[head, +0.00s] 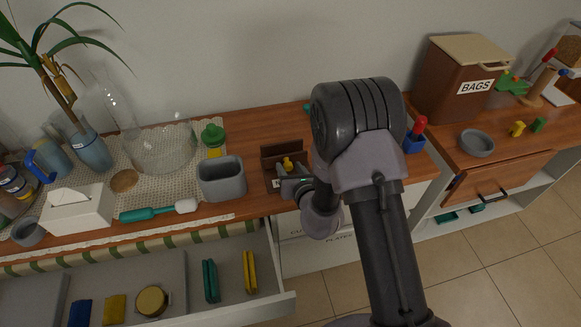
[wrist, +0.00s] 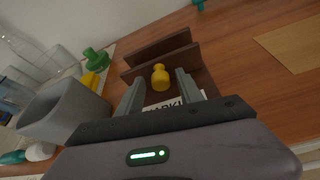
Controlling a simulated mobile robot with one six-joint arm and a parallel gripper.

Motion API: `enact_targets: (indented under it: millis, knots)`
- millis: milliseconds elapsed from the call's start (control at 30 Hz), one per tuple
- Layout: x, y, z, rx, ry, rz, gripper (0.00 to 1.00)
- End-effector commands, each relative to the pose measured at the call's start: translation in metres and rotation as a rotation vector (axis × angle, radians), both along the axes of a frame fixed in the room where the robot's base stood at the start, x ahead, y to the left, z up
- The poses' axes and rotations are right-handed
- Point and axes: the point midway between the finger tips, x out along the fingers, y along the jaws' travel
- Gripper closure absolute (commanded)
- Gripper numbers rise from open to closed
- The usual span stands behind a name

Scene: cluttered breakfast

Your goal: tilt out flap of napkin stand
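The napkin stand (head: 282,151) is brown and stands on the wooden counter, with two upright panels seen in the wrist view (wrist: 160,47). A yellow knob (wrist: 160,77) sticks out from its front panel, and it also shows in the head view (head: 287,163). A white label (wrist: 188,98), partly hidden by my gripper, lies below the knob. My gripper (wrist: 160,80) is open, with one finger on each side of the knob. I cannot tell whether either finger touches it. In the head view my arm hides part of the stand's right side.
A grey square container (head: 222,180) stands just left of the stand. A green-capped bottle (head: 213,138) is behind it. An open drawer (head: 180,285) juts out below the counter. A brown BAGS box (head: 455,85) stands at the right.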

Motion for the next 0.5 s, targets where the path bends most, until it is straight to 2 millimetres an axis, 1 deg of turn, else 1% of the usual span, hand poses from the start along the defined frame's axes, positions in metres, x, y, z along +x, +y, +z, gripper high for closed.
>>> enact_targets:
  millis: [33, 100, 200, 367, 500]
  knots:
    - [0.000, 0.000, 0.000, 0.000, 0.000, 0.000, 0.69]
    - [0.000, 0.000, 0.000, 0.000, 0.000, 0.000, 0.83]
    - [0.000, 0.000, 0.000, 0.000, 0.000, 0.000, 1.00]
    - [0.000, 0.000, -0.002, 0.002, -0.008, 0.001, 1.00]
    - [-0.003, -0.001, -0.016, 0.025, -0.088, 0.000, 1.00]
